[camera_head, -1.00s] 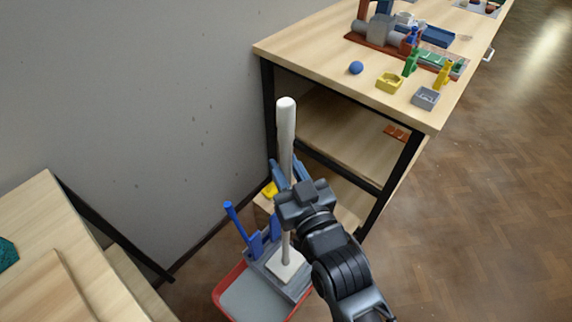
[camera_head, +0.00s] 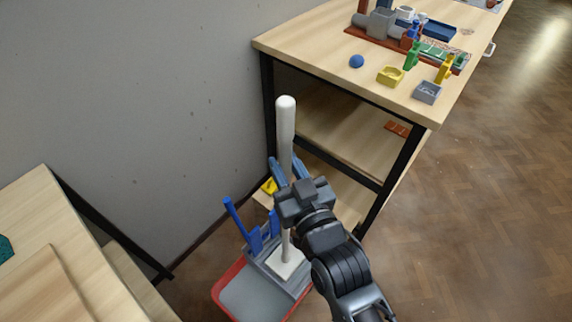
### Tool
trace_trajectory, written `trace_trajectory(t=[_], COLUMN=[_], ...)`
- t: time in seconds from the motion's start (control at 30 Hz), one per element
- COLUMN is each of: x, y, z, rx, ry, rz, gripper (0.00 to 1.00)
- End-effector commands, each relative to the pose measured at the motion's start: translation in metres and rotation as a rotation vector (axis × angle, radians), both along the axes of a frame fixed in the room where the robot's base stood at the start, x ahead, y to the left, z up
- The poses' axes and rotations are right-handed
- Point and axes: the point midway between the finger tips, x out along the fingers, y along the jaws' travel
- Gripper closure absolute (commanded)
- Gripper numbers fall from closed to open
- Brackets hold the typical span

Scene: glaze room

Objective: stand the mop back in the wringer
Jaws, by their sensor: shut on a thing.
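The mop (camera_head: 286,125) has a thick white handle and stands nearly upright, with its pale flat head (camera_head: 287,264) low at the wringer. The wringer (camera_head: 262,252) is grey with blue parts and a blue lever (camera_head: 236,217), set on a red-rimmed bucket (camera_head: 224,284) with a grey inside. My gripper (camera_head: 283,192) is shut on the mop handle around its middle, coming from the right. The head appears within the wringer's outline; whether it rests on it or hangs just above I cannot tell. My arm hides the bucket's right side.
Another wooden table (camera_head: 40,215) is at left. Grey wall behind; open floor (camera_head: 490,200) at right.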

Motion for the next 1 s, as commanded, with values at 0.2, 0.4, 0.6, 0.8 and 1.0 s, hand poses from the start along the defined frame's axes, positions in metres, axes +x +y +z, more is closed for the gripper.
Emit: trace_trajectory(t=[0.2,0.4,0.6,0.8,1.0], x=[0.0,0.0,0.0,-0.001,-0.019], y=[0.0,0.0,0.0,0.0,-0.008], z=[-0.003,-0.003,-0.004,-0.006,-0.008], rx=[0.001,0.001,0.0,-0.001,-0.001], ry=[-0.003,-0.002,-0.001,0.003,0.003], rz=[0.0,0.0,0.0,0.0,0.001], gripper=[1.0,0.55,0.41,0.41,0.41])
